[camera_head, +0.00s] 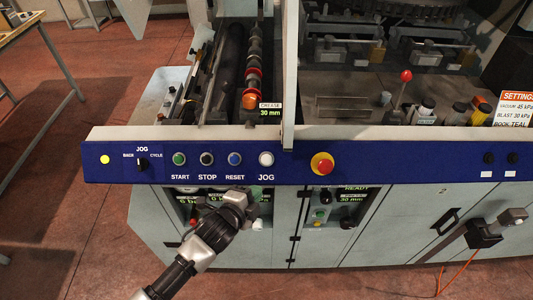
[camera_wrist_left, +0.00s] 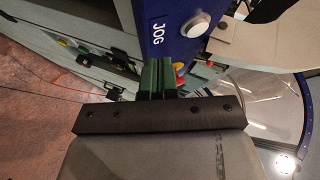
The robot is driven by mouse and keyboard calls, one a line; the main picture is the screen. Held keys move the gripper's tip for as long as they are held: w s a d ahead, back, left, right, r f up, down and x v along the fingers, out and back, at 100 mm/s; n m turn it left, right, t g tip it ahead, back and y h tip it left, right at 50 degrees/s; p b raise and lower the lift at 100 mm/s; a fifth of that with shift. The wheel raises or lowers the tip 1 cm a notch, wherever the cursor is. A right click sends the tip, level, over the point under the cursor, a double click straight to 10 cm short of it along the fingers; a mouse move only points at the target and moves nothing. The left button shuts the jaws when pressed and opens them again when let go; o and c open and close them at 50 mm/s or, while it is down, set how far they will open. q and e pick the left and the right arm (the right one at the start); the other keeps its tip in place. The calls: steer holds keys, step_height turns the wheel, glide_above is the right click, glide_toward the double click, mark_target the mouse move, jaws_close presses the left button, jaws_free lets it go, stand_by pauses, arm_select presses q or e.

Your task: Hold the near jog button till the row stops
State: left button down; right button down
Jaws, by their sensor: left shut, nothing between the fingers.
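The white JOG button (camera_head: 266,159) is on the blue front panel, at the right end of a row of buttons. It also shows in the left wrist view (camera_wrist_left: 195,26), beside the JOG label. My left gripper (camera_head: 251,208) is below the panel, under the JOG label and apart from the button. In the wrist view its green fingers (camera_wrist_left: 158,76) are shut together with nothing between them, pointing up the picture, to the lower left of the button. My right gripper is in neither view.
Green START (camera_head: 179,159), black STOP (camera_head: 207,159) and blue RESET (camera_head: 235,159) buttons sit left of JOG. A red emergency stop (camera_head: 322,163) sits to its right. A recessed control box (camera_head: 325,212) lies below the panel. Open red floor is at left.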

mark_target(267, 165)
arm_select(q)
steer(key=d+r+m+h, duration=0.2)
steer(key=d+r+m, duration=0.1)
steer(key=r, duration=0.7)
steer(key=shift+s+d+t+h+p, duration=0.2)
steer(key=shift+s+t+h+p, duration=0.1)
steer(key=shift+s+t+p, duration=0.15)
steer(key=shift+w+f+b, duration=1.4)
steer(key=shift+w+b, duration=0.3)
steer(key=shift+b, duration=0.05)
steer(key=shift+w+f+b, duration=1.4)
steer(key=shift+w+b, duration=0.3)
steer(key=shift+b, duration=0.05)
steer(key=shift+w+f, duration=0.25)
steer(key=shift+w, duration=0.1)
